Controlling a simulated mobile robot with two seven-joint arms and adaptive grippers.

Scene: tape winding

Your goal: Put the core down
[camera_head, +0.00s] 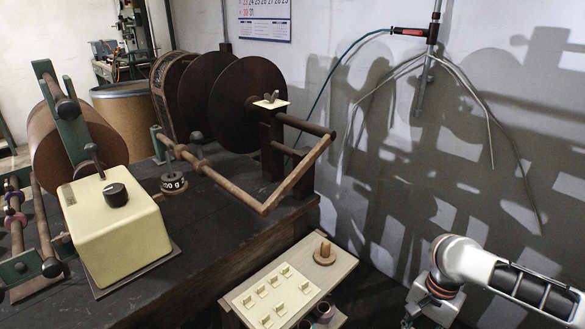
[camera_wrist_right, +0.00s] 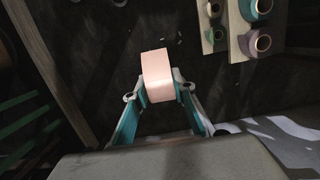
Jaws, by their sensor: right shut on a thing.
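The core (camera_wrist_right: 157,76) is a short, pale pink cylinder in the right wrist view. My right gripper (camera_wrist_right: 160,92) is shut on it, with one teal-padded finger on each side. The core is held in front of a dark surface, and I cannot tell whether it touches that surface. In the head view my right arm shows at the lower right, but its fingers and the core are not visible. My left gripper is in neither view.
The dark bench carries a cream box (camera_head: 114,228) and a winding machine with brown discs (camera_head: 246,105). Teal and purple rolls (camera_wrist_right: 257,43) show in the wrist view.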

